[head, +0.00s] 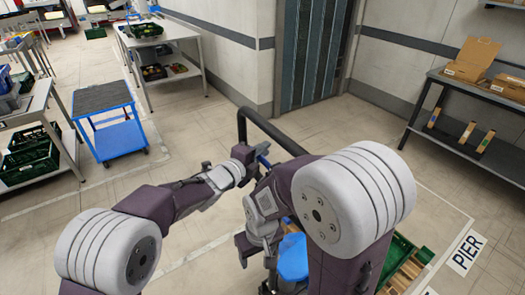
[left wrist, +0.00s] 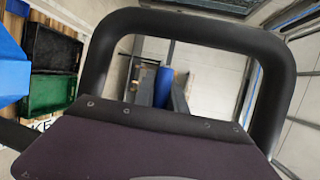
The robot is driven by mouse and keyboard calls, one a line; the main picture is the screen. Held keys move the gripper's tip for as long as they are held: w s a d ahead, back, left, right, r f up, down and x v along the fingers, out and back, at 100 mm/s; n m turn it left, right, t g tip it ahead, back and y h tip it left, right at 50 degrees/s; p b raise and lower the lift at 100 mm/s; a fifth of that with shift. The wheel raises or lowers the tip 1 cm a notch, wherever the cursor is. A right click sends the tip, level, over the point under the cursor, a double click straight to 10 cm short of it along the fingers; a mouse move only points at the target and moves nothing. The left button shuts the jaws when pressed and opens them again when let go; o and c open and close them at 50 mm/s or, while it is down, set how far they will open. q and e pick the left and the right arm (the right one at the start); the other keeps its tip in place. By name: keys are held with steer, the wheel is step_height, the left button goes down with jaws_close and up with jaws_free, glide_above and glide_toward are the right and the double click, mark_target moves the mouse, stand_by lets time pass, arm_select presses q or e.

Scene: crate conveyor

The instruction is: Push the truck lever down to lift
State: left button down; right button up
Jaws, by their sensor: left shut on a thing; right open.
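The truck's black loop handle (head: 272,130) stands in front of me in the head view. It also arches across the left wrist view (left wrist: 200,22). The blue lever (left wrist: 162,88) shows inside the loop in the left wrist view, between the fingers of my left gripper (left wrist: 160,85), which is shut on it. In the head view my left gripper (head: 258,160) is beside the handle, and only a bit of blue shows there. My right gripper (head: 254,248) is open and empty, lower down, near the truck's blue body (head: 293,255), which my right arm partly hides.
A dark table (head: 490,95) with cardboard boxes is at the right. A blue cart (head: 110,120) and grey benches are at the left. The floor ahead is clear.

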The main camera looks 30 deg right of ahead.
mark_target(264, 163)
arm_select(q)
steer(key=f+n+p, duration=0.1)
steer(key=f+n+g+p, duration=0.1)
steer(key=p, duration=0.1)
steer(key=s+f+n+p, duration=0.1)
steer(key=f+p, duration=0.1)
steer(key=shift+g+y, duration=0.4)
steer(key=c, duration=1.4)
jaws_free()
steer(key=shift+o, duration=0.2)
